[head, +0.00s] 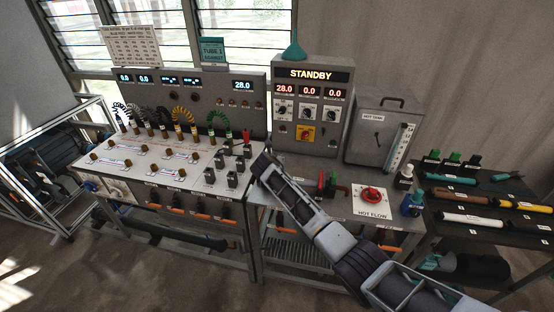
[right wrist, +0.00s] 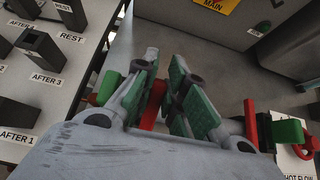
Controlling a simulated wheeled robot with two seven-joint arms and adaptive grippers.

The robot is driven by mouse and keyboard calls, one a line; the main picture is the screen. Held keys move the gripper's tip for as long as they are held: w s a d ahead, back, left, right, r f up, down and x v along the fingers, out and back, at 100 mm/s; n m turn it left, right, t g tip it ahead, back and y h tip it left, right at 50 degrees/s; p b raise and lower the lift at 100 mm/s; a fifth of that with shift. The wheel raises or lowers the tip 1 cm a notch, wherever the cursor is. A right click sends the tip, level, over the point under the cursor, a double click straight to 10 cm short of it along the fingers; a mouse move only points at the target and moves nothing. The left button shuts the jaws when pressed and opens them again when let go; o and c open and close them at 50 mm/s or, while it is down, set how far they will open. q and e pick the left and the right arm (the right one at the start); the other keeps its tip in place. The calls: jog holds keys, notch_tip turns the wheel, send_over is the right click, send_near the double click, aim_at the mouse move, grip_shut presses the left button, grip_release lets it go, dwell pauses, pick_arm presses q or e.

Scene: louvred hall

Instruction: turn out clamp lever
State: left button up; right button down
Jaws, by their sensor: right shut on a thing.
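My right gripper (head: 264,164) reaches in over the left end of the right bench. In the right wrist view its two green-padded fingers (right wrist: 164,88) are shut on a red lever (right wrist: 153,106). The lever's lower part is hidden by the fingers and palm. A green piece (right wrist: 107,89) shows just left of the fingers, likely part of the same clamp. In the head view my gripper hides this clamp. A second red and green clamp (right wrist: 284,131) stands right of my fingers; it also shows in the head view (head: 330,186). My left gripper is not in view.
Left of my gripper is a sloped panel (head: 150,155) with several black sockets (right wrist: 42,50). Behind stands the STANDBY cabinet (head: 312,105). To the right are a red HOT FLOW knob (head: 371,194), a blue bottle (head: 412,204) and a dark tool table (head: 480,185).

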jog(key=shift+w, duration=0.1)
dwell(0.4)
jog(key=c, duration=1.4)
grip_release()
jog(key=shift+c, duration=0.2)
jog(key=v, duration=1.2)
